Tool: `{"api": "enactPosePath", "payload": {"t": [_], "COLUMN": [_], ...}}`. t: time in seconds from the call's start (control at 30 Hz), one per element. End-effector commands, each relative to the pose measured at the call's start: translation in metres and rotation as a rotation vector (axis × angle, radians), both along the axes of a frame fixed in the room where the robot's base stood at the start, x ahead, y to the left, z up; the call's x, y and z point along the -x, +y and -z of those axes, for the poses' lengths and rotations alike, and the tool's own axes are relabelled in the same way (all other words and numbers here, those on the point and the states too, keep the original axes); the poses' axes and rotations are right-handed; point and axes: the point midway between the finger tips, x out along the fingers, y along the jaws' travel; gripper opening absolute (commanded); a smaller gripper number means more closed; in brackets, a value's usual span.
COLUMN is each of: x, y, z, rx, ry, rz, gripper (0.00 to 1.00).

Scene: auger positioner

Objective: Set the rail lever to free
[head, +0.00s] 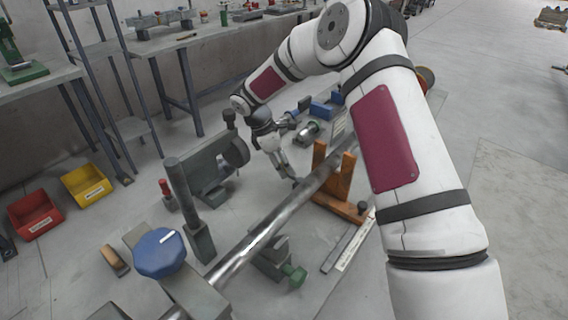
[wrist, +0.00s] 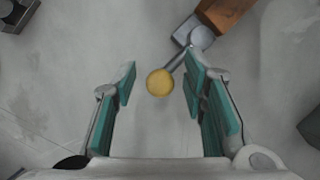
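A lever with a round yellow knob (wrist: 160,82) shows in the wrist view. Its thin rod runs up and right to a grey round pivot (wrist: 202,37) beside an orange block (wrist: 226,12). My gripper (wrist: 158,80) is open, and in the picture the knob lies between its two teal-padded fingers, nearer the right one. I cannot tell how far below the fingertips the knob is. In the head view my gripper (head: 290,178) points down beside the long shiny bar, left of an orange forked stand (head: 338,180). The knob cannot be made out there, and no lever markings are readable.
The long metal bar (head: 262,228) runs diagonally close by my gripper. A grey upright post (head: 183,195), a blue round-topped part (head: 160,252) and a grey bracket (head: 212,175) stand to the left. Yellow (head: 86,186) and red (head: 36,214) bins sit farther left.

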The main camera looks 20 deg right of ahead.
Motion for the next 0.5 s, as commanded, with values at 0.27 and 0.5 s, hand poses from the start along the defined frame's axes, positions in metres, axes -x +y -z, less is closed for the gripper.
{"api": "enactPosePath", "payload": {"t": [0.27, 0.5], "x": [0.0001, -0.0004], "y": [0.0001, -0.0005], "z": [-0.0002, 0.0002], "rx": [0.0, 0.0], "ry": [0.0, 0.0], "rz": [0.0, 0.011], "gripper": [0.0, 0.0]}}
